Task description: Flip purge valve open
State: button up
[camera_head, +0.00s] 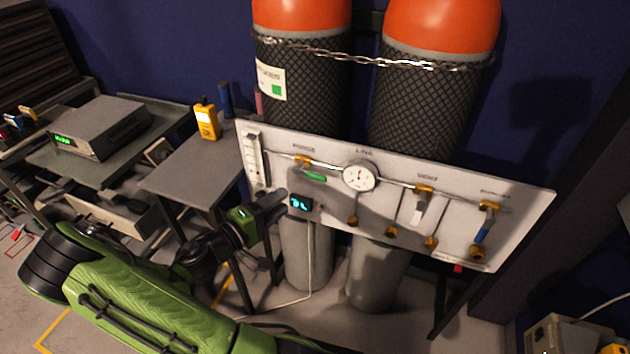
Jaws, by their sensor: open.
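The purge valve (303,161) is a brass valve under the PURGE label at the left of the white panel (380,160). Its green handle (315,177) lies just below the pipe and points right, roughly along the pipe. My gripper (280,202) is open, in front of the panel's lower left part. It is below and to the left of the green handle, apart from it in the picture. Its fingers are dark and seen from behind, so the gap between them is hard to see. No object shows between them.
A gauge (361,176), a white-handled vent valve (418,212) and a blue-handled valve (482,231) are further right. Chained gas cylinders (425,95) stand behind. A side table (182,180) is left.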

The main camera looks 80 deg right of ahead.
aim_at(316, 179)
jog(key=b+x, duration=0.1)
jog(key=x, duration=1.2)
jog(key=shift+s+d+f+b, duration=0.15)
jog(key=shift+f+b, duration=0.05)
jog(key=shift+b, duration=0.2)
jog(key=shift+c, duration=0.4)
grip_shut()
